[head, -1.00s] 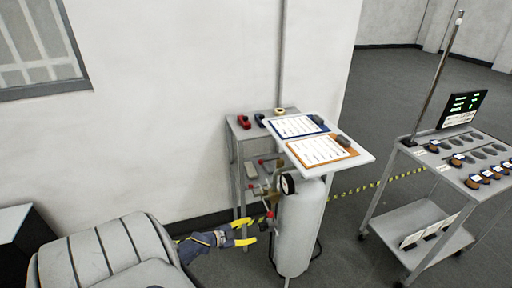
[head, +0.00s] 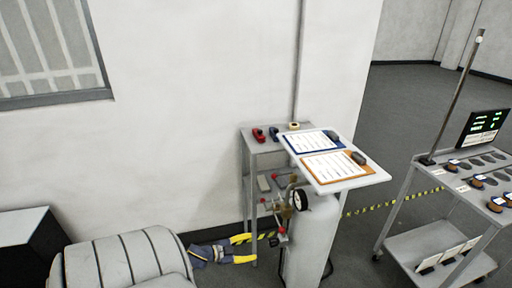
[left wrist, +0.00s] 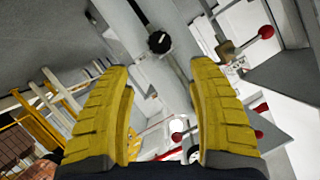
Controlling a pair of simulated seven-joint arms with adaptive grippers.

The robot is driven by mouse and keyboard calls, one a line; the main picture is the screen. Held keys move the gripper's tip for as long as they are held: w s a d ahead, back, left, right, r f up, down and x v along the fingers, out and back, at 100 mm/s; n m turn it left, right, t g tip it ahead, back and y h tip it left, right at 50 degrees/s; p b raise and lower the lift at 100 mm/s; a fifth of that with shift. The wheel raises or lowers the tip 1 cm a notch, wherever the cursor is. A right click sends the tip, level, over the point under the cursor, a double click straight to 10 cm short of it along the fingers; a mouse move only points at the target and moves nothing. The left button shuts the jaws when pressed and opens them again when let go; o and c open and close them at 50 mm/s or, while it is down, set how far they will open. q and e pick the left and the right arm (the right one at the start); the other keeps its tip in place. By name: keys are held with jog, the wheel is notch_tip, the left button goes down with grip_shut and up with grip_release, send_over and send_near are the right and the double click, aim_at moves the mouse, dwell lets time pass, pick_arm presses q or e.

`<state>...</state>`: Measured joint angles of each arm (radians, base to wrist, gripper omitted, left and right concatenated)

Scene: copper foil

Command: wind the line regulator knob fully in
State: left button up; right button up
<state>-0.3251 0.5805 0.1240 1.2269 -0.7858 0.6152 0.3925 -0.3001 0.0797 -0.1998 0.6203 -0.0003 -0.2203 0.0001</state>
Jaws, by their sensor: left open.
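A round black knob with a pale mark (left wrist: 160,42) shows in the left wrist view, just beyond and between my fingertips, apart from them. It looks to be the line regulator knob. My left gripper (head: 246,249), with yellow fingers, is open and empty, left of that knob. In the left wrist view its fingers (left wrist: 163,80) stand wide apart. My right gripper is not in view.
Red-tipped levers (left wrist: 265,32) stick out near the knob. A shelf stand (head: 258,150) with thin legs is close to my gripper. A board with clipboards (head: 330,165) overhangs the cylinder. A grey cart (head: 440,245) stands at right.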

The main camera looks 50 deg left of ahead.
aim_at(272, 243)
pick_arm(q)
jog(key=s+a+r+n+g+h, duration=0.1)
jog(key=s+a+r+n+h, duration=0.1)
jog(key=s+a+n, duration=0.1)
jog(key=x, duration=1.6)
jog(key=shift+w+f, duration=0.3)
jog(key=shift+f, duration=0.1)
jog(key=shift+c, duration=0.2)
jog(key=c, duration=1.2)
jog(key=shift+m+y, duration=0.3)
